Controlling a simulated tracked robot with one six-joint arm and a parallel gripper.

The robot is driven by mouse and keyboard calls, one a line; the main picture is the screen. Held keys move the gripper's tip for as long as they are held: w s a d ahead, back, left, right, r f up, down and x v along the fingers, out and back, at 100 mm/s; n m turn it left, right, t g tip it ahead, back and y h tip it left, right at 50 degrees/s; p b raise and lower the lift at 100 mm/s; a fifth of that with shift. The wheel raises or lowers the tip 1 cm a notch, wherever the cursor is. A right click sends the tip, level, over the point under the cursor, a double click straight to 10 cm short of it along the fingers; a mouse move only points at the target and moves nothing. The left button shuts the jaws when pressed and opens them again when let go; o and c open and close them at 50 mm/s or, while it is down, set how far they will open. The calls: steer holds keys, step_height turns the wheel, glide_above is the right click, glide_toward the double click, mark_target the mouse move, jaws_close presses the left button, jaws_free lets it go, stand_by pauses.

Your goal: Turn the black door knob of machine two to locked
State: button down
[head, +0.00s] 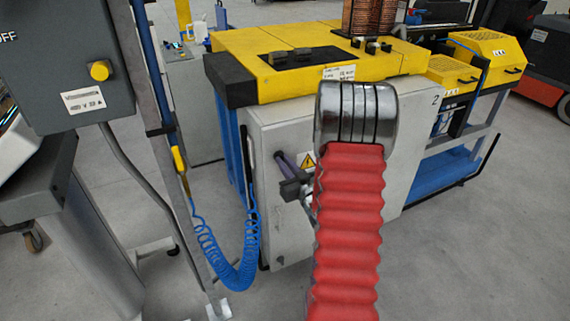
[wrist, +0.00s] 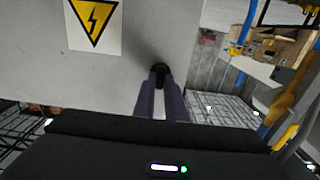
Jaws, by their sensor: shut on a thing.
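Machine two (head: 275,130) is a pale grey cabinet with a yellow top and a "2" on its front. Its black door knob (wrist: 159,70) shows in the wrist view on the pale door, between the tips of my gripper (wrist: 160,82). The two purple fingers are shut on the knob. I cannot tell which way the knob is turned. A yellow warning triangle (wrist: 95,20) is on the door, up and left of the knob in the wrist view.
My red arm covers the middle of the door in the head view. A grey control box (head: 70,60) on a post and a coiled blue hose (head: 235,270) are to the left. Bare floor (head: 480,250) lies front right.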

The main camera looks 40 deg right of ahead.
steer(key=shift+n, duration=0.3)
steer(key=shift+a+f+n, duration=0.1)
steer(key=shift+n, duration=2.8)
steer(key=shift+a+f+n, duration=0.1)
steer(key=shift+n, duration=2.8)
steer(key=shift+a+f+n, duration=0.1)
steer(key=shift+n, duration=2.8)
steer(key=c, duration=1.8)
jaws_free()
